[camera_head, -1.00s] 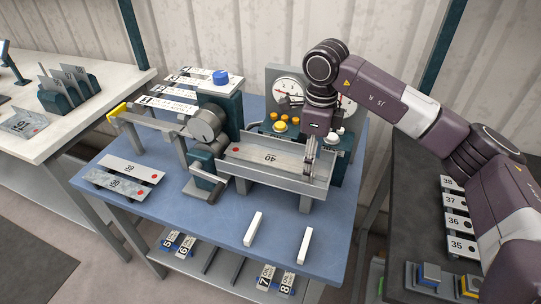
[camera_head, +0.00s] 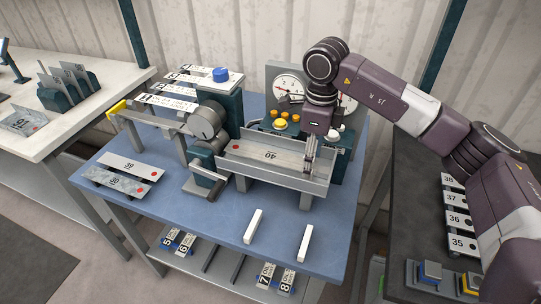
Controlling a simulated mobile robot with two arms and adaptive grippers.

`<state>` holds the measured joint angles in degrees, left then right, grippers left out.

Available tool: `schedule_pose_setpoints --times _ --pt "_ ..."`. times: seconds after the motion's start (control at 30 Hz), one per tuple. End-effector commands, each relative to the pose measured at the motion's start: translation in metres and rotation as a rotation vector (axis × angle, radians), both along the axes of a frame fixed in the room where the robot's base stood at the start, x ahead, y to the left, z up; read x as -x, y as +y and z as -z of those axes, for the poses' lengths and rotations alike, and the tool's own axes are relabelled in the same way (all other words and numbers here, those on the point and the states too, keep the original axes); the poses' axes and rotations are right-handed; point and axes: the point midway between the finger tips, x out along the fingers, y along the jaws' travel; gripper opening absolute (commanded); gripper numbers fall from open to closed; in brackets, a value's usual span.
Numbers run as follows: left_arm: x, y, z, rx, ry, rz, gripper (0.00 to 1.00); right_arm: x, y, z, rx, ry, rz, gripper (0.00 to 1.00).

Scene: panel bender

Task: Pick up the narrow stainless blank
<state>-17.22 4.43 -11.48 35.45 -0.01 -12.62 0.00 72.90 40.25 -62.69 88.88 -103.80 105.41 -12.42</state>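A long grey metal blank marked 40 (camera_head: 268,154), with a red dot at its left end, lies in the metal trough (camera_head: 275,180) of the bender. Two more grey blanks with red dots lie at the table's left: an upper one (camera_head: 131,166) and a mottled lower one (camera_head: 118,183). I cannot tell from their look which one is the narrow stainless blank. My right gripper (camera_head: 310,160) points down at the trough's right end, by the end of blank 40. Its fingers look close together, but whether they grip the blank is unclear. My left gripper is out of view.
The bender has a teal post with a blue knob (camera_head: 221,75), a dial gauge (camera_head: 290,88) and a yellow button (camera_head: 279,124). Two white bars (camera_head: 253,226) lie on the blue table (camera_head: 205,222). Numbered plates lie on the dark right-hand bench (camera_head: 403,210).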

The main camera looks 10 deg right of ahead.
Motion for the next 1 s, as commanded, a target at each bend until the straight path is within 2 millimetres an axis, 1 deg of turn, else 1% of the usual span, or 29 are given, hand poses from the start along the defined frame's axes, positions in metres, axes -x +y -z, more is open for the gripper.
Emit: schedule_pose_setpoints --times 0.03,0.07,0.4,0.47,0.77,0.9,0.97,1.0 --pt "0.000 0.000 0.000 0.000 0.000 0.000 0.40 0.000 0.000 0.000 0.000 0.000 0.000 0.47" --pt "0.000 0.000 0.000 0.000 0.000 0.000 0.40 0.000 0.000 0.000 0.000 0.000 0.000 0.43" --pt "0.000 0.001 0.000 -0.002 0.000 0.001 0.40 0.000 0.000 0.000 0.000 0.000 0.000 0.06" --pt "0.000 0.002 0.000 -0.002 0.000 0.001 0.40 0.000 0.000 0.000 0.000 0.000 0.000 0.00" --pt "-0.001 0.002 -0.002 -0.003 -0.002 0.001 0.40 0.000 0.000 -0.002 0.000 -0.001 0.000 0.00" --pt "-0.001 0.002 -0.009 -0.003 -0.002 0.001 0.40 0.000 0.000 -0.009 0.000 -0.001 0.000 0.00" --pt "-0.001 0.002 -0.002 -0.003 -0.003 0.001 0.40 -0.001 0.000 -0.014 -0.002 -0.005 0.000 0.00" --pt "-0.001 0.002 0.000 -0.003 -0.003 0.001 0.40 -0.002 0.000 -0.021 -0.001 -0.006 0.001 0.00"
